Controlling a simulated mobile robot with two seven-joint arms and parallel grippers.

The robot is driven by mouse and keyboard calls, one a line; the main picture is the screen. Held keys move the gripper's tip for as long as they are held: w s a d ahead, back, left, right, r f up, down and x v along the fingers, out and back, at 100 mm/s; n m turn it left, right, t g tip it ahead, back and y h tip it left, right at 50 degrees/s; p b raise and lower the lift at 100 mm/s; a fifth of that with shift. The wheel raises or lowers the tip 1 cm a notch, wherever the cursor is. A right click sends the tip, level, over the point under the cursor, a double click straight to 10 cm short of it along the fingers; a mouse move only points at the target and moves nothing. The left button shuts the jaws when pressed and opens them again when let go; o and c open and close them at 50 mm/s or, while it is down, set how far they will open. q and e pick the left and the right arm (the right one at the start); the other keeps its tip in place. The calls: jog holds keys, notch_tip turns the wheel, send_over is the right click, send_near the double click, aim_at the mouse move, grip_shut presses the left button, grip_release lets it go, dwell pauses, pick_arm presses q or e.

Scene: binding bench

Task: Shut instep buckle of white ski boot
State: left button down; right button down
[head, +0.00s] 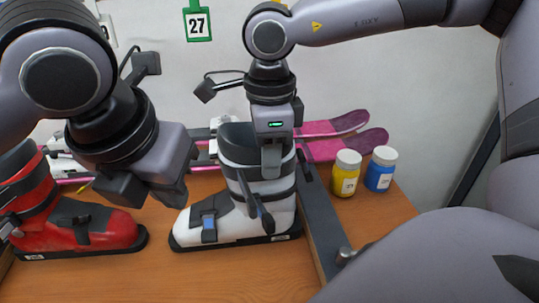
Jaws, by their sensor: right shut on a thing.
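The white ski boot (283,215) stands upright on the bench, toe to the left, with dark straps and a dark cuff. A dark lever (258,206) stands out from its side at the ankle. A dark strap with a small bluish buckle piece (208,229) crosses the front of the foot. I cannot tell which is the instep buckle. My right gripper (271,165) comes down from above and is shut on the upper cuff of the boot. My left gripper (148,192) hangs left of the boot, apart from it; its finger opening is unclear.
A red ski boot (110,230) stands at the left, partly behind my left arm. Pink skis (345,148) lie along the wall. A yellow jar (345,180) and a blue jar (380,176) stand at the right. A dark bar (322,225) runs beside the boot's heel. The front bench is clear.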

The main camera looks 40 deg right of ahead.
jog(key=c, duration=0.9)
grip_release()
jog(key=shift+r, duration=0.1)
notch_tip(320, 180, up, 7)
jog(key=shift+s, duration=0.2)
